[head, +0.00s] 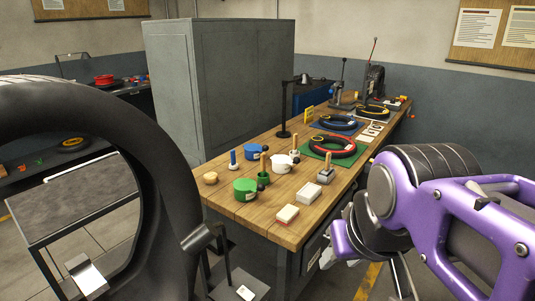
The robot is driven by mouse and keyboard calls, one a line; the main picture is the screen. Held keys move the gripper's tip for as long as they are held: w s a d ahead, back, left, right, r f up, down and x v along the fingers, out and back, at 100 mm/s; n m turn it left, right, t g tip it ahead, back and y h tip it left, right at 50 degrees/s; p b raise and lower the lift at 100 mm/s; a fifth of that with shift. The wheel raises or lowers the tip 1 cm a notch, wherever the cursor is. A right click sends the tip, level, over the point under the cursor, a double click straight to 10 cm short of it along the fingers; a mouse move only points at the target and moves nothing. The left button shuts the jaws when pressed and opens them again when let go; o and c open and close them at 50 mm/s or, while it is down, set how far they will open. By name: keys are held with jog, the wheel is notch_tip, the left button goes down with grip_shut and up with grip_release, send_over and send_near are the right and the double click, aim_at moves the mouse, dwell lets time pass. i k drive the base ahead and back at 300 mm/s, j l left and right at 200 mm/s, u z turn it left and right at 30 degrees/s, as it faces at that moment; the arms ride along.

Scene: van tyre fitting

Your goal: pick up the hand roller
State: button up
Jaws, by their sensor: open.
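On the wooden workbench (252,212), an upright wooden handle rises from a small grey metal base (325,177) near the front edge. This is the likeliest hand roller, but it is too small to be sure. A blue peg-like piece (233,160) stands at the bench's left edge. Nothing touches the grey base. My purple arm fills the right of the head view, apart from the bench items. My gripper's fingertips do not show.
Ring-shaped parts on mats and a black lamp (284,115) stand farther back. A large tyre (180,60) blocks the left foreground.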

aim_at(327, 172)
jog(key=j+z, duration=0.15)
jog(key=z, duration=0.3)
jog(key=l+u, duration=0.15)
jog(key=u, duration=0.75)
jog(key=j+u, duration=0.15)
jog(key=u, duration=0.55)
jog(key=l+z, duration=0.15)
jog(key=z, duration=0.9)
jog(key=j+z, duration=0.15)
jog(key=z, duration=0.4)
jog(key=i+l, duration=0.5)
jog(key=i, duration=0.15)
jog(key=i+l, duration=0.55)
